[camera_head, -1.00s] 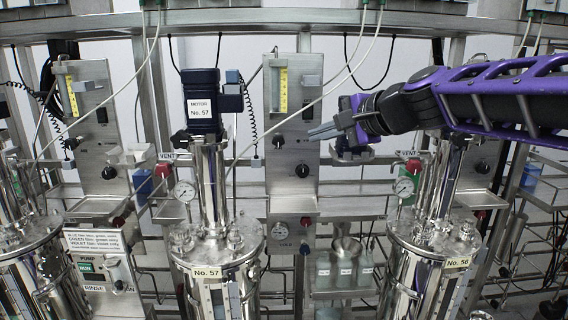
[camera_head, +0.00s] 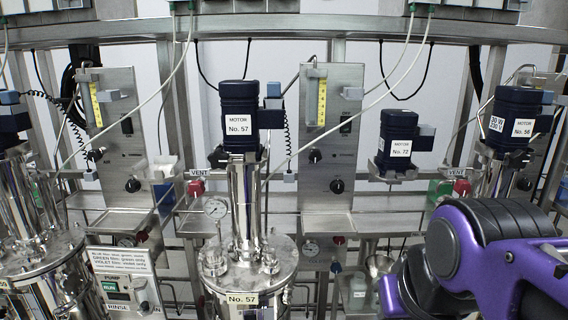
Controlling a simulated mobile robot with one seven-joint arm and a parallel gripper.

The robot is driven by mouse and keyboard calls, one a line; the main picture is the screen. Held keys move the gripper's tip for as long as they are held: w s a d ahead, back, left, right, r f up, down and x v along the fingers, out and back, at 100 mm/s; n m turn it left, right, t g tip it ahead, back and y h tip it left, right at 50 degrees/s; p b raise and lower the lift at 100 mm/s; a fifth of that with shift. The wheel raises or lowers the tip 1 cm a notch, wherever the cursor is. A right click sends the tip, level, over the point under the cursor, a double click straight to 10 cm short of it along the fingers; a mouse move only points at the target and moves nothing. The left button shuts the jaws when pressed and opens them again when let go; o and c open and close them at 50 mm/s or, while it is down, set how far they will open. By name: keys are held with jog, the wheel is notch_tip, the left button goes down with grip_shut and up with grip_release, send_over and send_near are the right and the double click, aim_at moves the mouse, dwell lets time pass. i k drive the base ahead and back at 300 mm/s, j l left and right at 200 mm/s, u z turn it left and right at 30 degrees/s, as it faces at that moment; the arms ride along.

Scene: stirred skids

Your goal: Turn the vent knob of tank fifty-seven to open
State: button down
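Tank fifty-seven (camera_head: 246,255) stands left of centre, a steel vessel with a "No. 57" label (camera_head: 242,299) and a dark blue motor (camera_head: 238,118) marked "No. 57" on top. Left of its column, a red knob (camera_head: 197,187) sits just under a "VENT" label (camera_head: 197,173). It is small, and I cannot tell whether it is open or closed. My purple and black arm (camera_head: 480,255) fills the lower right, well away from this knob. My gripper's fingers are not in view.
Motor No. 72 (camera_head: 397,143) stands behind. Steel panels (camera_head: 333,150), a slanting hose (camera_head: 340,120) and pipes crowd the rack.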

aim_at(196, 188)
jog(key=k+l+u, duration=0.15)
jog(key=u, duration=0.35)
jog(key=k+u, duration=0.2)
jog(key=u, duration=0.3)
